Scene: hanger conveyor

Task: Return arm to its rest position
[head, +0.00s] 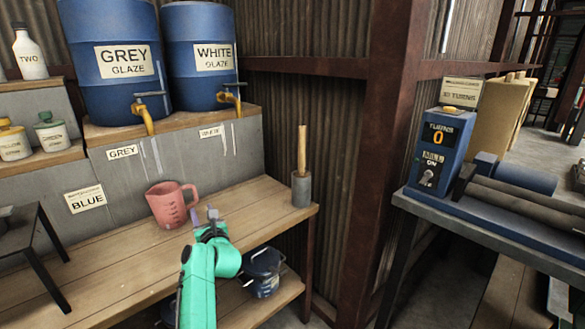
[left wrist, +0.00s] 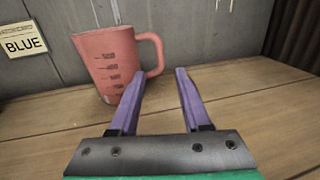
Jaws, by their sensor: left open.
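My left gripper (head: 204,217), with purple fingers on a green arm, is over the wooden bench in the head view. A pink measuring jug (head: 172,204) stands upright on the bench just left of the gripper. The jug (left wrist: 112,65) also shows in the left wrist view, with its handle towards the right. The left finger overlaps the jug's lower right side there; I cannot tell whether they touch. My right gripper is not in view.
The wooden bench (head: 110,265) has clear room around the jug. A grey cup (head: 301,189) with a wooden stick stands at its right end. A dark bucket (head: 263,272) sits on the shelf below. A black stand (head: 30,235) is at the left. Blue glaze barrels (head: 110,90) stand behind.

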